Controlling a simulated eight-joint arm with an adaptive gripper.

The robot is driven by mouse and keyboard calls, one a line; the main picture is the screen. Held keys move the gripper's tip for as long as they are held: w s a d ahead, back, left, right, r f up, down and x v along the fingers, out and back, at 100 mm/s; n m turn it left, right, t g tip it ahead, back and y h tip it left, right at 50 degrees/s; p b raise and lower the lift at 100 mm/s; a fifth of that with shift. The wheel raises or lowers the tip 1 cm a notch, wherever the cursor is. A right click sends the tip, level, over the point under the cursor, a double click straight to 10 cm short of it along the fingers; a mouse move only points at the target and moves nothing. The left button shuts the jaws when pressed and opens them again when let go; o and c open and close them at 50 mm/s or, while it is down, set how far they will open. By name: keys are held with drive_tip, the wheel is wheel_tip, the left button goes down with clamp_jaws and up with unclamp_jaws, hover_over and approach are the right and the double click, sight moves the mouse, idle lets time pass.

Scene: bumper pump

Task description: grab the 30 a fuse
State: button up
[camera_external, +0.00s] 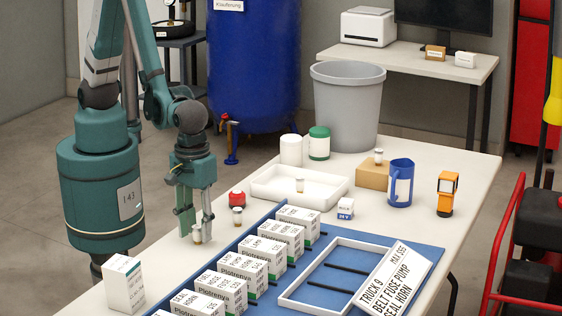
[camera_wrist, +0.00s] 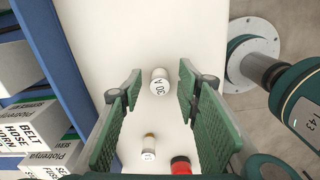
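The 30 A fuse is a small jar-like piece with a white top. Its "30 A" marking is readable in the wrist view (camera_wrist: 160,82), where it sits between my fingertips with a gap on each side. In the external view the fuse (camera_external: 197,235) stands on the white table at the tips of my gripper (camera_external: 195,228). My gripper is open and points down, with its green pads (camera_wrist: 160,90) apart. A similar small fuse (camera_external: 238,216) stands nearby, also in the wrist view (camera_wrist: 149,148); its label is too small to read.
A red object (camera_external: 237,199) stands behind the second fuse. A white tray (camera_external: 265,195) holds another small jar. A blue rack (camera_external: 262,222) with labelled white boxes lies to the right, and a loose white box (camera_external: 124,285) stands in front. Bare table surrounds the fuse.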

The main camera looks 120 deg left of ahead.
drive_tip(key=shift+f, duration=0.45)
drive_tip(key=shift+c, duration=0.6)
drive_tip(key=c, duration=0.8)
